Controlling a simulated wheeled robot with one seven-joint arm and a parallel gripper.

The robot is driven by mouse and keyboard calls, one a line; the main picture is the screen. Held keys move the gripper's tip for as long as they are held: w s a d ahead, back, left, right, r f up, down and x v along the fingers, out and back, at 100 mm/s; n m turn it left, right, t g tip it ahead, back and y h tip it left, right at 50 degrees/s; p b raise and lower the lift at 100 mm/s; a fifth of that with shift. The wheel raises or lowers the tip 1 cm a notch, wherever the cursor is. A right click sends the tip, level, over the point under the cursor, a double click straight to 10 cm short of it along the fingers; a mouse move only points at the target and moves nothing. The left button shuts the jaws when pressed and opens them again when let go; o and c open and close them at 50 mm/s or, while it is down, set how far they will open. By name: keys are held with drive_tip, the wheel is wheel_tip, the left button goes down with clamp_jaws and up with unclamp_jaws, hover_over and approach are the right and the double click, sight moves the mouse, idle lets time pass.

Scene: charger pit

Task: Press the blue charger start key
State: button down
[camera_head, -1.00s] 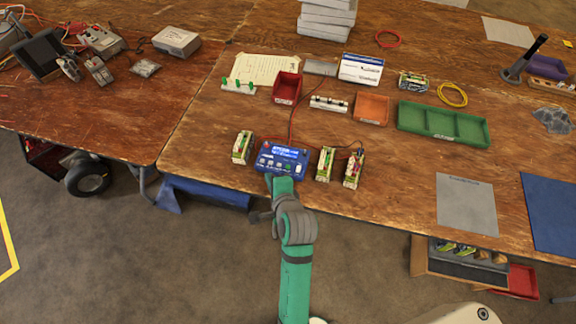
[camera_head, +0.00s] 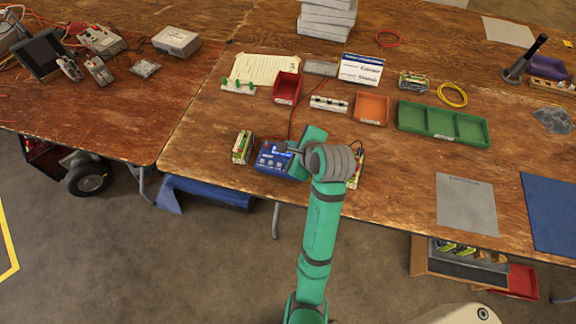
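The blue charger (camera_head: 267,160) sits near the front edge of the wooden table, with a row of small keys on its top. Its right part is hidden by my gripper and wrist, and I cannot make out which key is the start key. My gripper (camera_head: 290,148) is over the right part of the charger. Its fingers are small and partly covered by the wrist, so their opening does not show. I cannot tell whether it touches the charger.
A battery pack (camera_head: 242,147) stands left of the charger. Another (camera_head: 357,167) is mostly hidden behind my wrist. A red bin (camera_head: 286,88), an orange bin (camera_head: 371,108) and a green tray (camera_head: 442,123) lie farther back.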

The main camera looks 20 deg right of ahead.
drive_tip(key=shift+f, duration=4.35)
drive_tip(key=shift+f, duration=0.15)
drive_tip(key=shift+f, duration=0.3)
drive_tip(key=shift+f, duration=0.35)
drive_tip(key=shift+r, duration=0.8)
drive_tip(key=shift+r, duration=2.5)
